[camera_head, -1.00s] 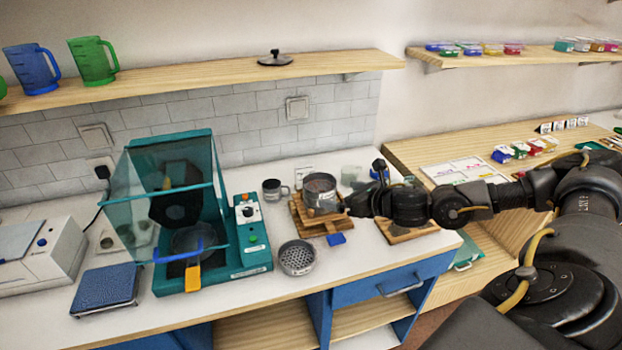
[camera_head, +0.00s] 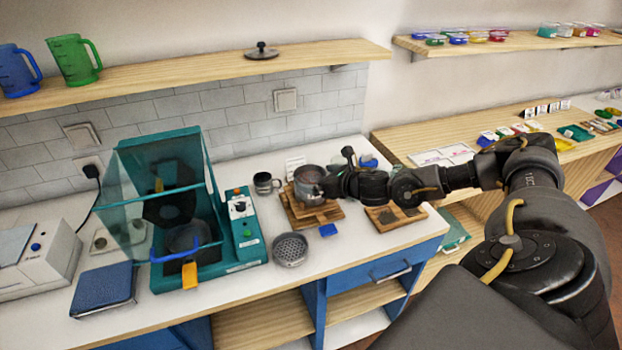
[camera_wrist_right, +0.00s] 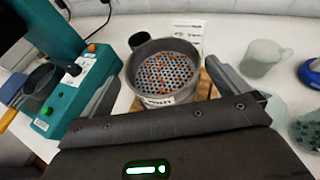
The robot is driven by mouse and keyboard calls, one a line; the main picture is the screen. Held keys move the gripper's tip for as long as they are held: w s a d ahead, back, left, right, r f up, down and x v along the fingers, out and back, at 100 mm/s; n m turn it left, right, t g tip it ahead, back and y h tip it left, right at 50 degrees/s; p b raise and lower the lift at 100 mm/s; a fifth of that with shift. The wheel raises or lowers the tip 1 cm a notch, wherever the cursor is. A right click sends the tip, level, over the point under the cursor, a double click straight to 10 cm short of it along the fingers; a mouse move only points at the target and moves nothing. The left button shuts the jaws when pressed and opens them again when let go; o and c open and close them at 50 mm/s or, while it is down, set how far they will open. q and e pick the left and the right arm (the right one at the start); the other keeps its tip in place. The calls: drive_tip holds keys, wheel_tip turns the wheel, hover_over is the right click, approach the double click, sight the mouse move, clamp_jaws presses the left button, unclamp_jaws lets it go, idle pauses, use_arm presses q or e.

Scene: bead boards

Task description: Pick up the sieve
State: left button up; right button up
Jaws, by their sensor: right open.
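The sieve (camera_head: 308,181) is a round grey metal pan on a small wooden stand (camera_head: 318,216) on the white counter. In the right wrist view the sieve (camera_wrist_right: 163,73) shows a floor full of holes, with several orange beads in it and a label on its near wall. My right gripper (camera_head: 324,186) is at the sieve's right side in the head view. In the wrist view its open fingers (camera_wrist_right: 165,92) lie to the left and right of the sieve; I cannot tell whether they touch it. My left gripper is out of view.
A wooden board (camera_head: 395,218) lies right, below my arm.

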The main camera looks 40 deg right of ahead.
sight(299, 173)
drive_tip(key=p+x, duration=0.1)
drive_tip(key=x, duration=0.3)
drive_tip(key=shift+w+d, duration=0.15)
drive_tip(key=shift+c, duration=0.4)
drive_tip(key=c, duration=0.6)
